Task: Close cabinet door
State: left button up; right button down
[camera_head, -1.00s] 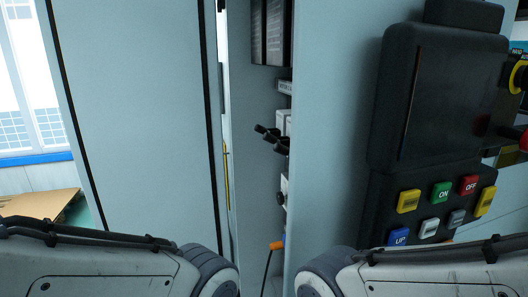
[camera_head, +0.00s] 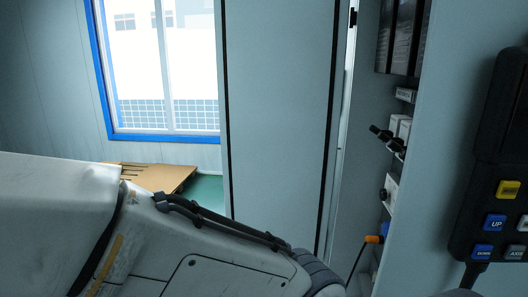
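The cabinet door (camera_head: 280,110) is a tall pale grey-blue panel with black seal strips along both long edges. It stands open in the middle of the head view, to the left of the cabinet opening. The cabinet interior (camera_head: 365,170) shows as a narrow strip to the right of the door, with small devices and dark handles inside. My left arm reaches in from the left along the bottom and covers the view below the door. Neither gripper is in view. The door's lower end is hidden or out of frame.
A black control panel (camera_head: 495,150) with coloured buttons sits on the cabinet front at the right. An orange-tipped rod (camera_head: 372,239) stands low in the opening. A blue-framed window (camera_head: 160,139) and a brown board (camera_head: 165,178) on the green floor are at the left.

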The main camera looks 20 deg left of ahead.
aim_at(280, 64)
jog(key=u, duration=1.5)
jog(key=i, duration=6.15)
jog(key=z, duration=4.95)
